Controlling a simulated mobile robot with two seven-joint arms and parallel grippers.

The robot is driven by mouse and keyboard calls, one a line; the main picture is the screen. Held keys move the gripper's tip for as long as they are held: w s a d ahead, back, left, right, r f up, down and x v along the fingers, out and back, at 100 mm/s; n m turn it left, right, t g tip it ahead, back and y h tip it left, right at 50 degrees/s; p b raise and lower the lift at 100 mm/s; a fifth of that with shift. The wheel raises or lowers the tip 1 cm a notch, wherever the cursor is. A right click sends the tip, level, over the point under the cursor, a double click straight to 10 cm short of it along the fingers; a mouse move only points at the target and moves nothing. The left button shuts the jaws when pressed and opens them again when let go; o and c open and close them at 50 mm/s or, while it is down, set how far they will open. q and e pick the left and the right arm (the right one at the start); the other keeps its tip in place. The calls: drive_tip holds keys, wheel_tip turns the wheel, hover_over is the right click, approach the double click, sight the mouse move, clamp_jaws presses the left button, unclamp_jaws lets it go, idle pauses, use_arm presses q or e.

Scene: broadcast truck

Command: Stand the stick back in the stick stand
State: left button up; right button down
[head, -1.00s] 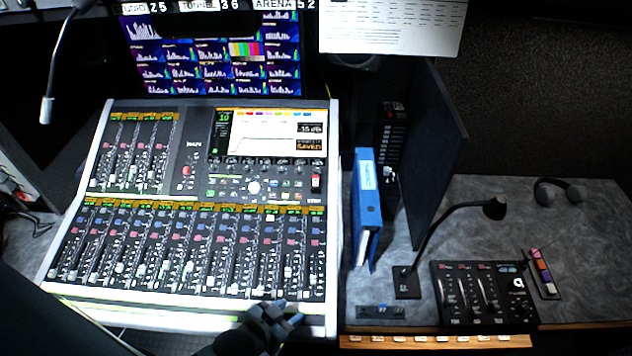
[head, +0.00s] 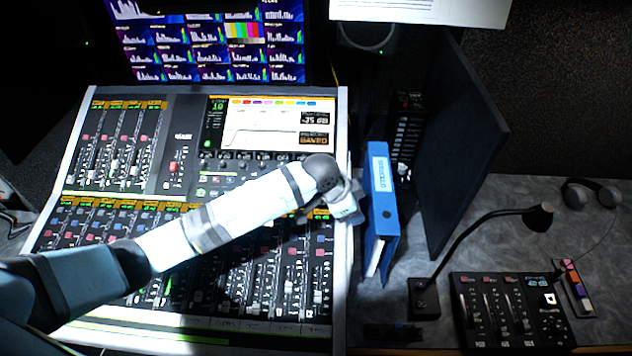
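A small dark rack (head: 588,312) at the right holds several coloured blocks; it may be the stick stand, but I cannot tell for sure. I cannot make out a separate loose stick. My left gripper (head: 345,208) is above the right edge of the mixing console, just left of a blue binder. It is well to the left of the rack. Its fingers are small and partly hidden by the wrist, so its opening is unclear. My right gripper is not in view.
The blue binder (head: 381,205) stands upright beside a dark partition panel (head: 455,150). A gooseneck microphone (head: 425,300) and a small control panel (head: 510,312) stand left of the rack. Headphones (head: 590,197) lie behind. My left arm spans the mixing console (head: 185,130).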

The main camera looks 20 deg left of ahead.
use_arm(q)
drive_tip(key=w+a+r+m+g+y+b, duration=0.3)
drive_tip(key=w+a+r+y+b, duration=0.15)
drive_tip(key=w+a+r, duration=0.6)
drive_tip(key=shift+y, duration=0.25)
drive_tip(key=f, duration=0.2)
drive_tip(key=s+f, duration=0.1)
drive_tip(key=f, duration=0.2)
drive_tip(key=a+f+p, duration=0.1)
drive_tip(key=f, duration=0.1)
drive_tip(key=shift+s+f, duration=0.15)
drive_tip(key=shift+s, duration=0.2)
drive_tip(key=f, duration=0.5)
drive_tip(key=shift+w+d, duration=0.2)
drive_tip(key=shift+d, duration=0.1)
clamp_jaws()
